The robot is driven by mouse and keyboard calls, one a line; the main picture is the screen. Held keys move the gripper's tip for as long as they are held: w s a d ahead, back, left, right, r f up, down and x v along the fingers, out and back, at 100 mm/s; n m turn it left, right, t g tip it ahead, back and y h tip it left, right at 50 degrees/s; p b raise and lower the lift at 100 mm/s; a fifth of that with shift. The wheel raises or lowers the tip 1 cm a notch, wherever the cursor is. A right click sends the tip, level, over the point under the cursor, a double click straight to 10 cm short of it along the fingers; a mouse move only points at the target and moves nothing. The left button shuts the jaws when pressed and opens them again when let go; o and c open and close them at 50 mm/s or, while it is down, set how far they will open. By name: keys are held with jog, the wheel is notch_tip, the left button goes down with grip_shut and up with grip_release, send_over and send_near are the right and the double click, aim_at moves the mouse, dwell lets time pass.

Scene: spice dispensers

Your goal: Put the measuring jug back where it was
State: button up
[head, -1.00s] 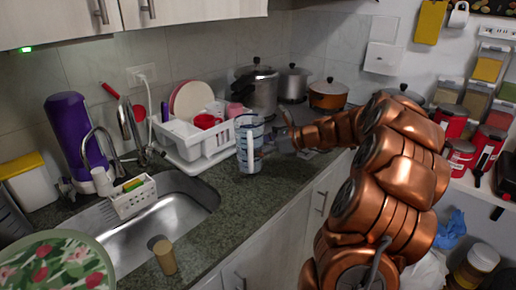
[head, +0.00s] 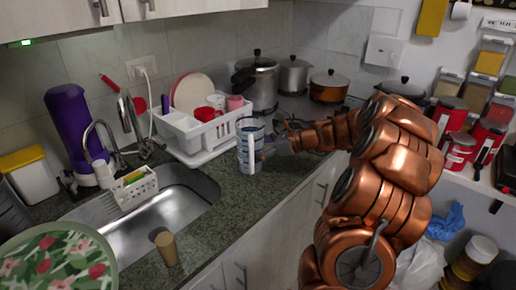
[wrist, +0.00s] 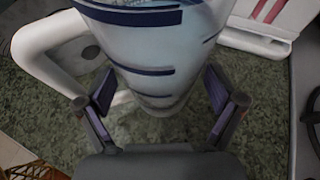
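The measuring jug (head: 247,150) is clear with blue markings and stands upright over the counter between the sink and my gripper. In the wrist view the jug (wrist: 150,60) fills the top middle, its pale handle (wrist: 38,50) on the left. My gripper (head: 283,143) reaches it from the right in the head view. In the wrist view my gripper's fingers (wrist: 160,80) are on either side of the jug's lower part, their tips against its sides. The jug's rim is out of the wrist view. I cannot tell if its base touches the counter.
A white dish rack (head: 205,140) with plates and cups stands behind the jug. The sink (head: 150,225) is to the left. Several pots, including an orange one (head: 329,90), stand at the back. The counter (head: 250,195) in front of the jug is clear.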

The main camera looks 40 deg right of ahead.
jog(key=shift+r, duration=0.1)
dwell(0.3)
jog(key=b+v, duration=0.1)
jog(key=v, duration=1.1)
dwell(0.3)
